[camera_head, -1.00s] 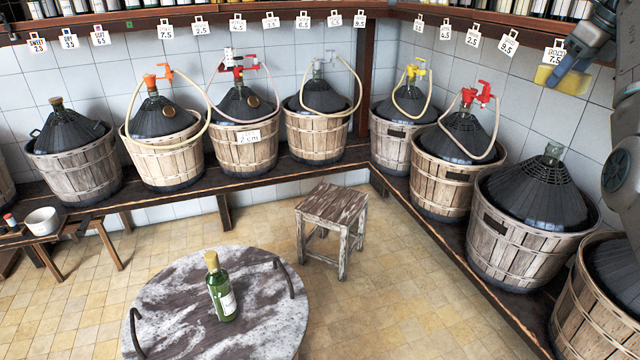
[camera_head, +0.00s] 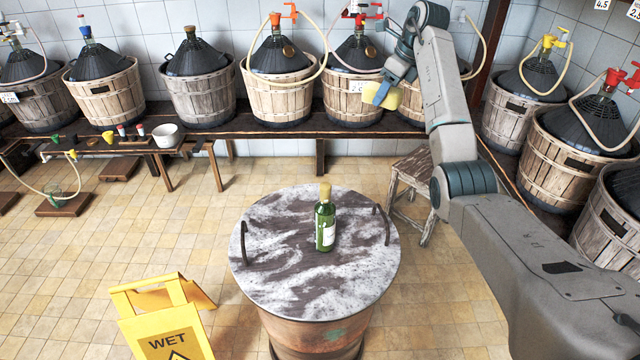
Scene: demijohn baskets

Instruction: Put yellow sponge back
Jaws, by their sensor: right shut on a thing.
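The yellow sponge (camera_head: 394,97) is in my right gripper (camera_head: 382,93), held up in the air. In the picture it overlaps the front of a wooden demijohn basket (camera_head: 360,107) with a red tap. My right gripper is shut on the sponge, and its blue fingers show at the sponge's left side. My right arm reaches in from the lower right. My left gripper is not in view.
A round marble-topped table (camera_head: 270,290) with a green bottle (camera_head: 325,220) stands in the middle. A yellow wet-floor sign (camera_head: 170,330) is at lower left. A low bench with a white bowl (camera_head: 165,135), funnels and corks is at left. A stool (camera_head: 412,175) is behind my arm.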

